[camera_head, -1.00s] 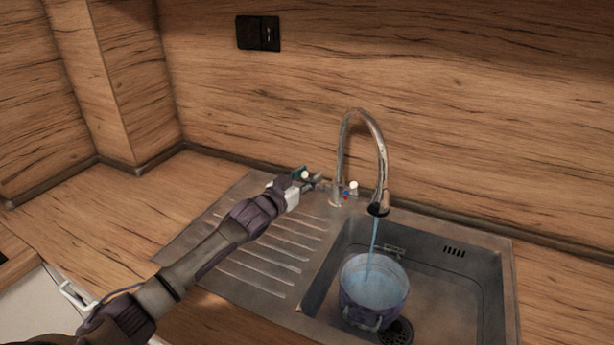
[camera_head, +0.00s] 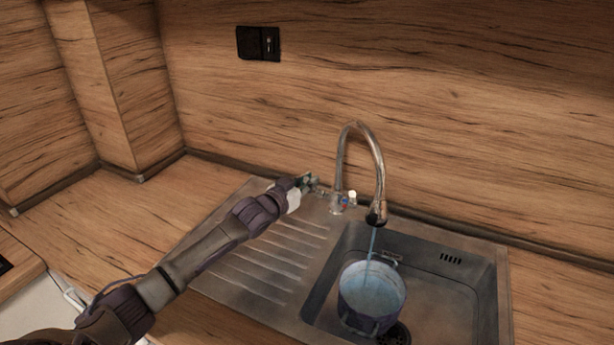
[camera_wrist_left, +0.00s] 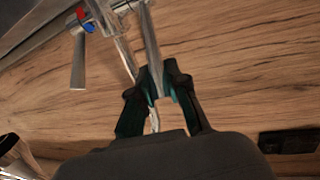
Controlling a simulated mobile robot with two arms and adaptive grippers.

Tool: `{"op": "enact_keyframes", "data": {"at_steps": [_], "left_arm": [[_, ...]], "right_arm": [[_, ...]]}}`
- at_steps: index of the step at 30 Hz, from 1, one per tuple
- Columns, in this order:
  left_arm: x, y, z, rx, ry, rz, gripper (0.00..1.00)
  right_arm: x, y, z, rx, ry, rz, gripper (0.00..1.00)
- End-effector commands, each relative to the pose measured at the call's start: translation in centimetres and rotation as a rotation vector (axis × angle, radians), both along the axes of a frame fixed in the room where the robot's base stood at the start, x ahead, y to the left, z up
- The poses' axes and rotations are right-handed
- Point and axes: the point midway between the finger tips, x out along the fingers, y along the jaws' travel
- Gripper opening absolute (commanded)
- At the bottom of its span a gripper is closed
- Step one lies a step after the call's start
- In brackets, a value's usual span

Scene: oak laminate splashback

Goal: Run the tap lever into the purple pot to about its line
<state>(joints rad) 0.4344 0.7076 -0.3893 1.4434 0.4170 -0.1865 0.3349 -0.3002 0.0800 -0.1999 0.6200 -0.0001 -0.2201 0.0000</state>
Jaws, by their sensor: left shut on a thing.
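The purple pot (camera_head: 365,319) stands upright in the sink basin under the tap (camera_head: 381,172). A thin blue stream of water (camera_head: 371,243) runs from the spout into it. Bluish water shows inside the pot; I cannot make out a line. My left gripper (camera_head: 308,181) is at the tap's left side. In the left wrist view my left gripper (camera_wrist_left: 158,92) is shut on the metal tap lever (camera_wrist_left: 151,50), which runs between its fingers. A second handle (camera_wrist_left: 79,62) with red and blue marks is beside it, free. My right gripper is not in view.
The steel sink (camera_head: 500,290) has a ribbed drainboard (camera_head: 265,262) on the left, under my left arm. A drain lies beside the pot. A black socket (camera_head: 258,43) is on the wood splashback. The counter at the left is clear.

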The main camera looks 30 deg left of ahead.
Motion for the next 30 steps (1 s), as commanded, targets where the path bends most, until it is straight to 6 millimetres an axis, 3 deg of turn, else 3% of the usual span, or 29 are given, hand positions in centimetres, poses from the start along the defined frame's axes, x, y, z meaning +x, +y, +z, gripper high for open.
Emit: {"op": "enact_keyframes", "data": {"at_steps": [1,9,23,24,28,30], "left_arm": [[0.2,0.0,1.5,0.000,0.030,-0.001,0.00],[1.9,0.1,2.1,-0.011,0.207,0.001,0.00],[2.3,0.2,1.6,-0.016,0.265,0.001,0.00],[2.3,0.2,1.6,-0.016,0.265,0.001,0.18],[2.3,0.2,1.6,-0.016,0.265,0.001,0.40],[2.3,0.2,1.6,-0.016,0.265,0.001,0.41]], "right_arm": [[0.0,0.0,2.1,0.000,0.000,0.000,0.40],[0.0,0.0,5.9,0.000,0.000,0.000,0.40],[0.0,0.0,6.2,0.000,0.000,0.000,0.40],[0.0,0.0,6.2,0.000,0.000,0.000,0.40],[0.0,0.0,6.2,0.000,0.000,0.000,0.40],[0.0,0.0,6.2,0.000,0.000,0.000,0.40]]}}
